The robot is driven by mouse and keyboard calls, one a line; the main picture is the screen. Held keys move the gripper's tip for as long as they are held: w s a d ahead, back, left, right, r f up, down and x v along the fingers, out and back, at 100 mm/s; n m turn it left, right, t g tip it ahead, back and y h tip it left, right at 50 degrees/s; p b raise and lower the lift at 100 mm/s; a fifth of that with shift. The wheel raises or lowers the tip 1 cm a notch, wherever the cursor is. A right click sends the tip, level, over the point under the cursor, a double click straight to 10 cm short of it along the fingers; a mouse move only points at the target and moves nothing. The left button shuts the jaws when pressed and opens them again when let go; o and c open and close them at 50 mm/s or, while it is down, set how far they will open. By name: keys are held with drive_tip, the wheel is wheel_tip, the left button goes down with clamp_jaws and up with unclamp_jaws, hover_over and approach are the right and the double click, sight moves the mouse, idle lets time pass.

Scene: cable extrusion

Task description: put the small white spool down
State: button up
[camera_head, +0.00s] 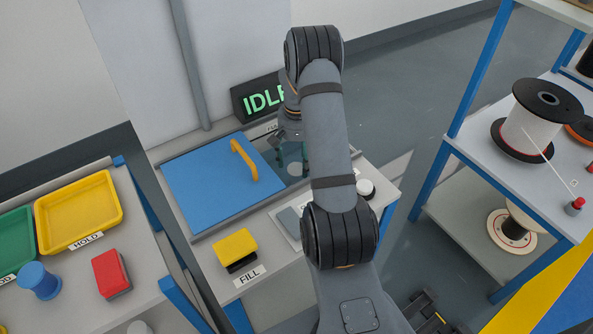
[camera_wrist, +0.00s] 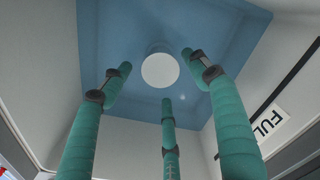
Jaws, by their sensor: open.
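The small white spool shows as a plain white disc (camera_wrist: 160,70) in the middle of the wrist view, against the blue floor (camera_wrist: 110,45) of a pale-walled recess. My gripper (camera_head: 292,160) is over the opening beside the blue lid in the head view. Its three green fingers are spread around the disc in the wrist view, with visible gaps between the fingertips and the disc. The fingers are open and hold nothing.
The blue lid (camera_head: 212,180) with a yellow handle (camera_head: 243,160) lies left of the opening. A FULL label (camera_wrist: 268,125) is on the recess's right side. An IDLE display (camera_head: 262,97) stands behind. A yellow block (camera_head: 235,247) is in front. A shelf with a large spool (camera_head: 530,135) stands right.

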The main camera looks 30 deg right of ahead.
sight(297, 169)
wheel_tip(297, 169, up, 5)
drive_tip(key=shift+r, duration=0.2)
